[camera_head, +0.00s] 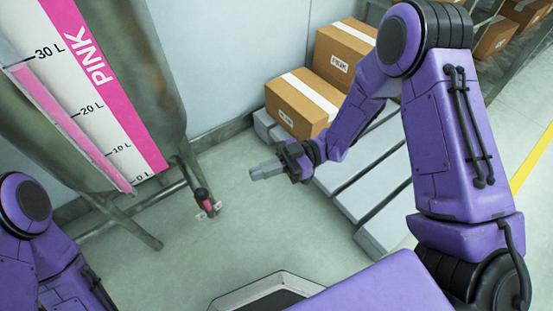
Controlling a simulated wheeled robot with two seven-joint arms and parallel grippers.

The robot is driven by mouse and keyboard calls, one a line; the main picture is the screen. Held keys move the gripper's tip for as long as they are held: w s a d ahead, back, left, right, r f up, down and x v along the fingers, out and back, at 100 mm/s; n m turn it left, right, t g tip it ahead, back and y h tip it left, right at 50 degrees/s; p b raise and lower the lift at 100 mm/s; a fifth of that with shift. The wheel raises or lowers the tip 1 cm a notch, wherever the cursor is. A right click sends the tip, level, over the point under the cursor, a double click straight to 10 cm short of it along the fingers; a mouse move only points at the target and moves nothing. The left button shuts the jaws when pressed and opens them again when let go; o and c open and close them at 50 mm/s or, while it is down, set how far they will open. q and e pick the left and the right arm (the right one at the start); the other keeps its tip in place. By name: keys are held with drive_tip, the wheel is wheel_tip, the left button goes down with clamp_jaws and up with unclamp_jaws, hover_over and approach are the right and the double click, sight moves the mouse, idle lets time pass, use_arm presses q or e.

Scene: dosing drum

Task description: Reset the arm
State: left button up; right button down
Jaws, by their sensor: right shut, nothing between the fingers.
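My right gripper (266,171) is shut and empty. It hangs in the air right of the drum's outlet and in front of the pallet with boxes. My purple right arm bends down to it from the right side. My left arm shows at the lower left edge, but its gripper is out of the picture. The grey dosing drum (161,62) stands at the left, with a pink "PINK" label and a litre scale. A valve handle (205,201) with a black and pink grip sits below the drum, apart from my gripper.
Cardboard boxes (297,105) sit on a grey slatted pallet (357,193) behind my right arm. The drum's metal legs (134,226) reach the floor at the left. The green floor (230,235) between drum and pallet is clear. Shelving with more boxes (497,37) is at the upper right.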

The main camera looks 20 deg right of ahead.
drive_tip(key=d, duration=0.4)
drive_tip(key=shift+d+p, duration=0.15)
drive_tip(key=shift+p, duration=0.2)
